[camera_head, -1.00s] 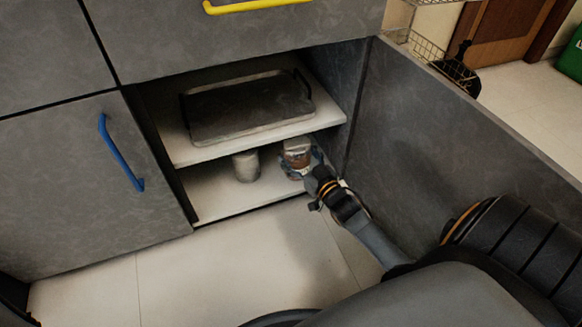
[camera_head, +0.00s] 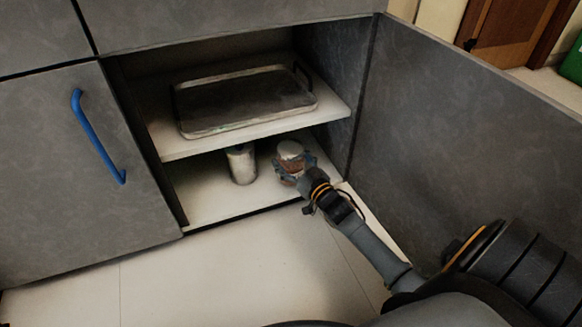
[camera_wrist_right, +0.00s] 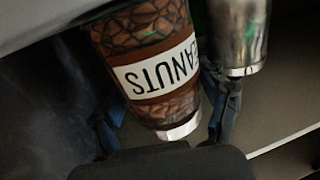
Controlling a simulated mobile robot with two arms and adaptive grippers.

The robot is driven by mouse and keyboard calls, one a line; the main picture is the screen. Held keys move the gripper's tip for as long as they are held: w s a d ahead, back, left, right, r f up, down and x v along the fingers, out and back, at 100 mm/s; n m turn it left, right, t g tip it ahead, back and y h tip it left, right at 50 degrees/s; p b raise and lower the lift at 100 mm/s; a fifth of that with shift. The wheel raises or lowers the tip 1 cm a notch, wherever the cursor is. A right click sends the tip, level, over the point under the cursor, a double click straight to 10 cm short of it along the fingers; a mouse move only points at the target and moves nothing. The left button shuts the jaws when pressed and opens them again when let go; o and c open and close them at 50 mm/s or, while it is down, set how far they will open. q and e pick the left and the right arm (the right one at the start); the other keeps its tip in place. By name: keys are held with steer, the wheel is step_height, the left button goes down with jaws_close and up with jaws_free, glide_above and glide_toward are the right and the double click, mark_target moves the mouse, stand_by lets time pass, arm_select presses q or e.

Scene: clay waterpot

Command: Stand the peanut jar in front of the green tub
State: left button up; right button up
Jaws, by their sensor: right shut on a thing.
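The peanut jar (camera_head: 291,151) is inside the open cupboard, at the lower shelf, with a pale top and brown body. In the right wrist view the jar (camera_wrist_right: 150,50) shows its "PEANUTS" label upside down. My right gripper (camera_head: 289,171) is shut on the jar, with a finger on each side in the right wrist view (camera_wrist_right: 165,120). Whether the jar touches the shelf I cannot tell. A green thing (camera_head: 573,64), perhaps the green tub, is cut off at the right edge beyond the cupboard door. My left gripper is not in view.
A metal can (camera_head: 242,166) stands left of the jar on the lower shelf (camera_head: 205,197). A dark tray (camera_head: 245,100) lies on the upper shelf (camera_head: 180,145), just above. The open door (camera_head: 450,130) walls the right side. Floor (camera_head: 210,275) in front is clear.

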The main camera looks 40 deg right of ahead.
steer(key=shift+w+r, duration=0.1)
steer(key=shift+f, duration=0.2)
steer(key=o, duration=1.6)
steer(key=shift+c, duration=0.2)
steer(key=shift+s+r+p, duration=0.15)
steer(key=shift+s+p, duration=0.2)
steer(key=shift+p, duration=0.1)
steer(key=s+p, duration=0.6)
steer(key=s, duration=0.5)
steer(key=shift+s+a, duration=0.2)
steer(key=shift+a, duration=0.05)
